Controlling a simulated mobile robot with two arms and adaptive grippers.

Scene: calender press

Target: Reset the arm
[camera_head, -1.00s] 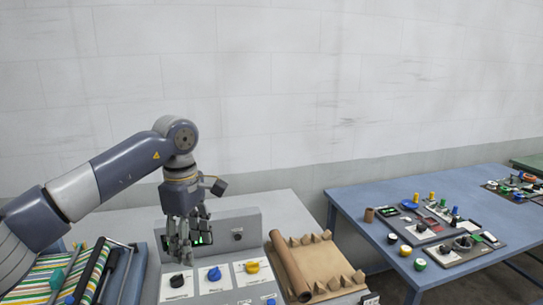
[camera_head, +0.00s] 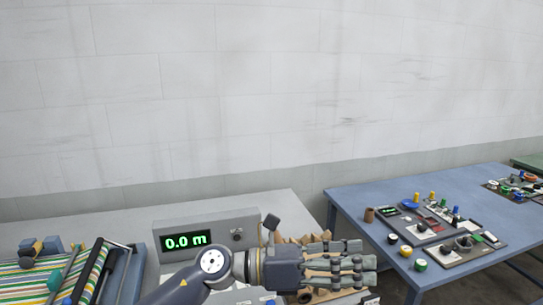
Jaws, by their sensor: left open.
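My left gripper (camera_head: 352,265) is at the lower middle of the head view, with its fingers pointing right. It is open, and I see nothing between the fingers. My left arm (camera_head: 205,275) comes up from the bottom edge, low over the grey control panel (camera_head: 175,228). The gripper is in front of the brown tray of wedge pieces and hides most of it. The panel's green display (camera_head: 186,242) reads 0.0 m. The arm hides most of the panel's knobs. My right gripper is not in view.
A striped fabric bed with a roller (camera_head: 90,270) is at the left. A blue table (camera_head: 355,205) at the right carries control boards (camera_head: 455,245) and loose coloured knobs (camera_head: 420,264). A pale wall (camera_head: 270,90) stands behind. The space above the tables is clear.

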